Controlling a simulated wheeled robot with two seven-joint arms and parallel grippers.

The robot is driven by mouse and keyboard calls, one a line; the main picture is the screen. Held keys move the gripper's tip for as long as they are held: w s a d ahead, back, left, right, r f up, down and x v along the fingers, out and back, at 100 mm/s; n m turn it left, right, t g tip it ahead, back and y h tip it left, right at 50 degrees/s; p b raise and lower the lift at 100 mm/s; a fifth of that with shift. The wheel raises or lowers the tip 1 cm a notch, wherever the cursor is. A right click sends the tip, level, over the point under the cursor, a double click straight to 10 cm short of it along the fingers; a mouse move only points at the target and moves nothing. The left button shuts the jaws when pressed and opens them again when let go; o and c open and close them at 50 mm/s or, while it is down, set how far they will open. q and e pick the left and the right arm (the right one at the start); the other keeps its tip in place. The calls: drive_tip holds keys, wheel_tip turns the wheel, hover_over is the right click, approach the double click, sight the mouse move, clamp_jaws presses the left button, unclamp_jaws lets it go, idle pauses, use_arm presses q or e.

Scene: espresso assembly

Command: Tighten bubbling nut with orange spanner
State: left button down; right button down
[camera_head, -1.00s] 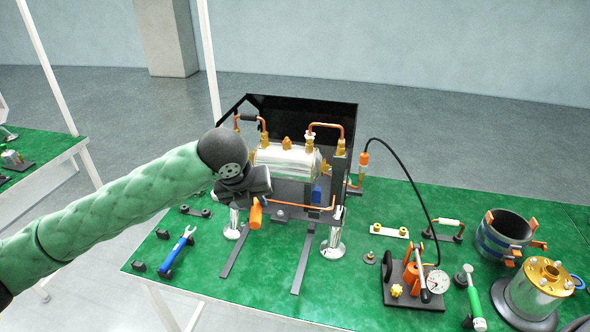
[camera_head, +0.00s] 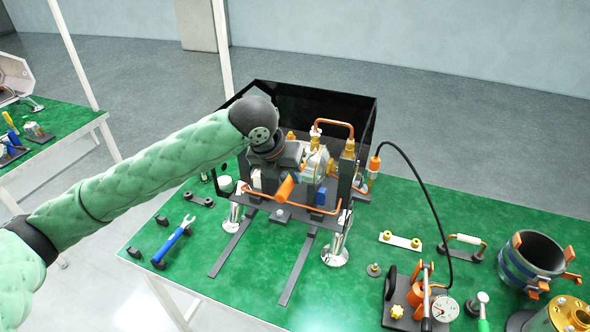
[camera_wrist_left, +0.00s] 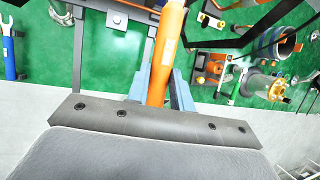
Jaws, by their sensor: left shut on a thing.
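The orange spanner (camera_head: 286,187) is in my left gripper (camera_head: 281,172), its handle slanting down in front of the espresso machine's boiler (camera_head: 318,160). In the left wrist view the orange handle (camera_wrist_left: 164,50) stands between the blue-grey fingers of the shut gripper (camera_wrist_left: 160,88) and runs out past the top edge. The spanner's working end is not visible in either view. I cannot pick out the bubbling nut; my arm and gripper hide the left part of the boiler. My right gripper is not in view.
Copper pipes (camera_head: 335,125), a dark frame and a black panel (camera_head: 320,100) surround the boiler closely. A blue spanner (camera_head: 173,243) lies at the left of the green table. A pump with a gauge (camera_head: 445,309) and a banded cylinder (camera_head: 530,257) stand at the right.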

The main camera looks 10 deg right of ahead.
use_arm(q)
drive_tip(key=shift+s+a+r, duration=0.15)
drive_tip(key=shift+s+a, duration=0.05)
drive_tip(key=shift+a, duration=0.05)
drive_tip(key=shift+w+d, duration=0.2)
drive_tip(key=shift+d, duration=0.05)
drive_tip(key=shift+w+d, duration=0.25)
drive_tip(key=shift+w, duration=0.3)
drive_tip(key=shift+w+d+p, duration=0.35)
drive_tip(key=shift+w+d, duration=0.2)
drive_tip(key=shift+w, duration=0.15)
drive_tip(key=shift+w+d, duration=0.25)
drive_tip(key=shift+w, duration=0.2)
drive_tip(key=shift+w+d, duration=0.45)
drive_tip(key=shift+w, duration=0.25)
drive_tip(key=shift+w+d, duration=0.1)
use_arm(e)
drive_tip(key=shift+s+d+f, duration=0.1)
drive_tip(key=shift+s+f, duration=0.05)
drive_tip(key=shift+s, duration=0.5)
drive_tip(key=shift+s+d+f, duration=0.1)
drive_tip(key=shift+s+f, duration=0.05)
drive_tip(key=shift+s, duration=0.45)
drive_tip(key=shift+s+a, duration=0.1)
use_arm(q)
drive_tip(key=shift+p, duration=0.3)
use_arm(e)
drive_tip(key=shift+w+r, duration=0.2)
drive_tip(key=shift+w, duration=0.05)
